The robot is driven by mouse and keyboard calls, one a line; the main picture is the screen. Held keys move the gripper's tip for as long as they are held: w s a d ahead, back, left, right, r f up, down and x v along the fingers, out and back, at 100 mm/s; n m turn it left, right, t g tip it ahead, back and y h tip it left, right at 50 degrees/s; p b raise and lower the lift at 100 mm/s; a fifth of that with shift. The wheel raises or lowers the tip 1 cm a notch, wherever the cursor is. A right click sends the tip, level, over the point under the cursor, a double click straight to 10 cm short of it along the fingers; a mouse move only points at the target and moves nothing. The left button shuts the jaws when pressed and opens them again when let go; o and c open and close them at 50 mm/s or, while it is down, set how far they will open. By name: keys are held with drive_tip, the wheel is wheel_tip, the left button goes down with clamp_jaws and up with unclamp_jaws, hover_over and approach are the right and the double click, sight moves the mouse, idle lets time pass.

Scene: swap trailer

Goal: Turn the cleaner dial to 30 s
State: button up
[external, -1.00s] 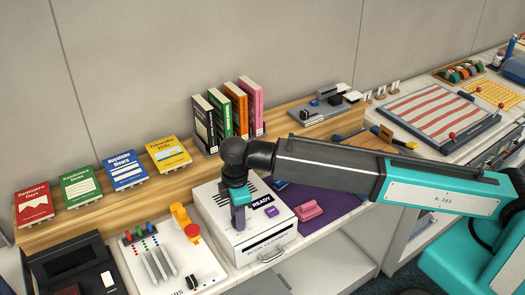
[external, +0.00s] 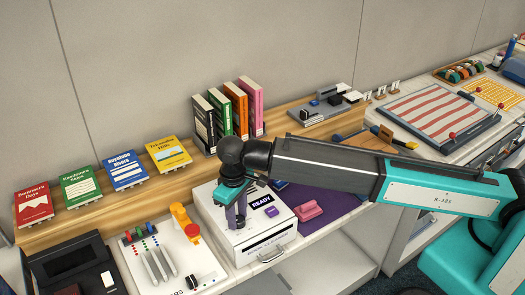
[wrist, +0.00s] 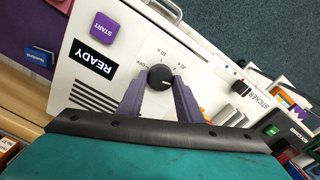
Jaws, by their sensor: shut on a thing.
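The book cleaner (external: 262,236) is a white box on the counter with a READY display (external: 262,201) and a purple START button (external: 271,212). In the wrist view its round black dial (wrist: 160,77) sits on the top panel, with small printed marks around it that are too small to read surely. My gripper (external: 237,222) points down over the cleaner's top. In the wrist view its two purple-grey fingers (wrist: 159,92) are on either side of the dial, shut on it. A pale pointer mark shows faintly on the dial; its exact setting I cannot tell.
A sticker unit (external: 165,262) with levers and an orange piece stands left of the cleaner. A pink block (external: 306,209) lies on a purple mat (external: 338,205) to the right. Upright books (external: 240,112) stand on the wooden shelf behind.

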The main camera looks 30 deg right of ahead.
drive_tip(key=shift+m, duration=1)
drive_tip(key=o, duration=1)
drive_tip(key=shift+o, duration=0.2)
drive_tip(key=shift+r, duration=0.1)
wheel_tip(320, 180, up, 14)
drive_tip(key=p, duration=0.8)
drive_tip(key=shift+a, duration=0.2)
drive_tip(key=shift+s+f, duration=0.1)
drive_tip(key=shift+f, duration=0.1)
